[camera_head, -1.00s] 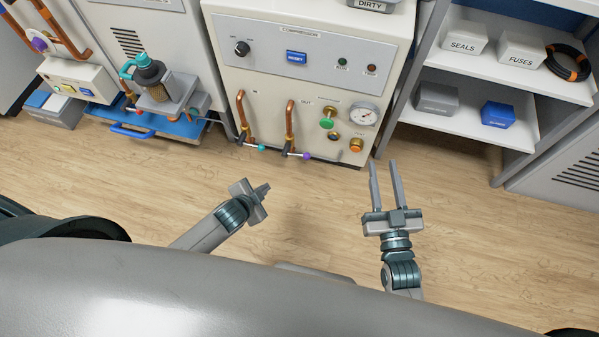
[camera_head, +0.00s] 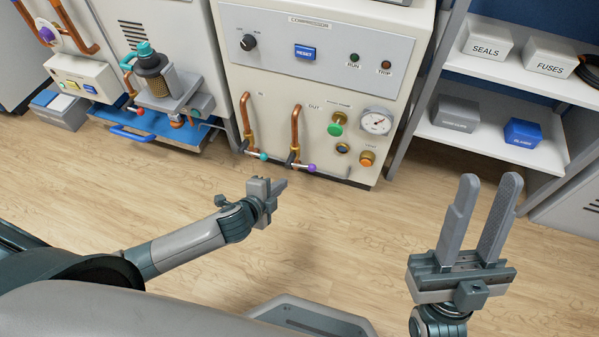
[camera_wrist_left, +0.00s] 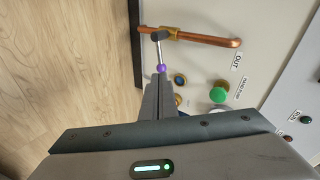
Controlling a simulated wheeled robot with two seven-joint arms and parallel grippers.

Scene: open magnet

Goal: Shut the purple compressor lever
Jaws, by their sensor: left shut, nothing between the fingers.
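The purple-tipped compressor lever (camera_head: 308,167) sits low on the OUT copper pipe (camera_head: 295,130) of the compressor (camera_head: 235,70). It points right along the front in the head view. In the left wrist view the lever (camera_wrist_left: 160,55) runs from the pipe's valve to its purple knob, just beyond my fingertips. My left gripper (camera_head: 282,185) is shut and empty, in front of the compressor and short of the lever in the head view. The left wrist view shows its fingers (camera_wrist_left: 160,82) together, lined up with the knob. My right gripper (camera_head: 489,185) is open and empty, at the right.
A teal-tipped lever (camera_head: 257,155) sits on the IN pipe to the left. A green knob (camera_head: 335,130), a gauge (camera_head: 376,122) and an orange knob (camera_head: 367,158) are to the right. A shelf unit (camera_head: 490,143) stands further right. The wood floor (camera_head: 345,215) before the compressor is clear.

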